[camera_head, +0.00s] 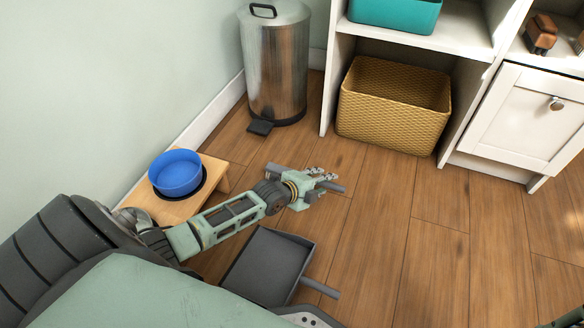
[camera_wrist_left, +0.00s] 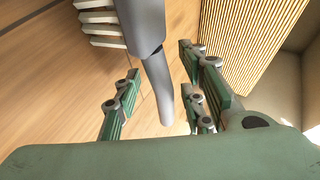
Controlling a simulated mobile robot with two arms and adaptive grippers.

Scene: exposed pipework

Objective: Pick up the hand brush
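The grey hand brush lies on the wooden floor, partly hidden by my left gripper in the head view; its grey handle (camera_head: 336,187) sticks out to the right of the fingers. In the left wrist view its white bristles are at the top left and its grey handle (camera_wrist_left: 158,82) runs down between the fingers. My left gripper (camera_head: 324,180) is open, with its fingers on either side of the handle and visible gaps to it (camera_wrist_left: 160,90). Only a dark green fragment at the bottom right corner of the head view may belong to my right arm.
A grey dustpan (camera_head: 266,266) lies just nearer than the gripper. A wooden stand (camera_head: 165,209) with a blue bowl (camera_head: 177,172) is at left. A metal bin (camera_head: 275,65), a woven basket (camera_head: 392,110) and a white cabinet (camera_head: 525,120) stand behind. Floor to the right is clear.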

